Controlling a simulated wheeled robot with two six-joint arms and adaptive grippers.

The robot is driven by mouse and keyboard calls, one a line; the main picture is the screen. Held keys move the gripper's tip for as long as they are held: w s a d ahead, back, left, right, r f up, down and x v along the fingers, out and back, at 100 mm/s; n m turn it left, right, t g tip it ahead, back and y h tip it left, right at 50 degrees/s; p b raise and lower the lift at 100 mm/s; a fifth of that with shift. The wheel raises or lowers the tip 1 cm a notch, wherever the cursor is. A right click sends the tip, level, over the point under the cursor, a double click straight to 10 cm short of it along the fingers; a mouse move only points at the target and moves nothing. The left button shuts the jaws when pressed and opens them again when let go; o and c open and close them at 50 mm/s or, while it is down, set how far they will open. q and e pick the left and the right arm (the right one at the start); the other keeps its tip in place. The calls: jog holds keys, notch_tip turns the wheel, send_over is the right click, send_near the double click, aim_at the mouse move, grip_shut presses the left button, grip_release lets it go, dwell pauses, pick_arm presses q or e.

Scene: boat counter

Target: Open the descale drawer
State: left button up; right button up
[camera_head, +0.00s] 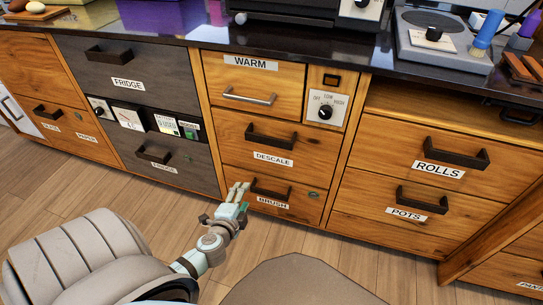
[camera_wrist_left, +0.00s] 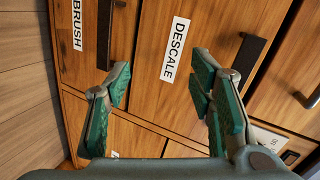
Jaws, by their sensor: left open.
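The descale drawer (camera_head: 231,150) is a wooden drawer front in the middle cabinet, with a dark bar handle (camera_head: 270,136) above a white DESCALE label (camera_head: 273,159). It looks shut, flush with its neighbours. My left gripper (camera_head: 238,190) is in front of the cabinet, lower left of that handle, beside the brush drawer. In the left wrist view the gripper (camera_wrist_left: 162,90) is open and empty, its green-padded fingers apart. The DESCALE label (camera_wrist_left: 175,50) shows between the fingers. The descale handle (camera_wrist_left: 248,57) lies outside the right-hand finger, partly behind it. My right gripper is not in view.
The warm drawer (camera_head: 225,75) is above, and the brush drawer (camera_head: 307,208) with its dark handle (camera_head: 271,191) is below. A control knob (camera_head: 325,112) sits upper right. Grey fridge fronts (camera_head: 75,70) stand left, rolls and pots drawers right.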

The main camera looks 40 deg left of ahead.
aim_at(268, 142)
pick_arm(q)
jog(key=w+d+r+m+t+b, duration=0.2)
jog(key=w+r+m+t+b, duration=0.15)
jog(key=r, duration=0.55)
jog(key=shift+n+t, duration=0.25)
jog(key=shift+t, duration=0.1)
jog(key=x, duration=1.3)
jog(key=shift+w+a+r, duration=0.25)
jog(key=shift+a, duration=0.15)
jog(key=shift+w+a, duration=0.15)
jog(key=shift+w, duration=0.25)
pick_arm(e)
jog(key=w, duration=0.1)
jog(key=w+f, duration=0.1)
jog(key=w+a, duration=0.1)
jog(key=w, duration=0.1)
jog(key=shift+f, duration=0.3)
pick_arm(q)
grip_shut()
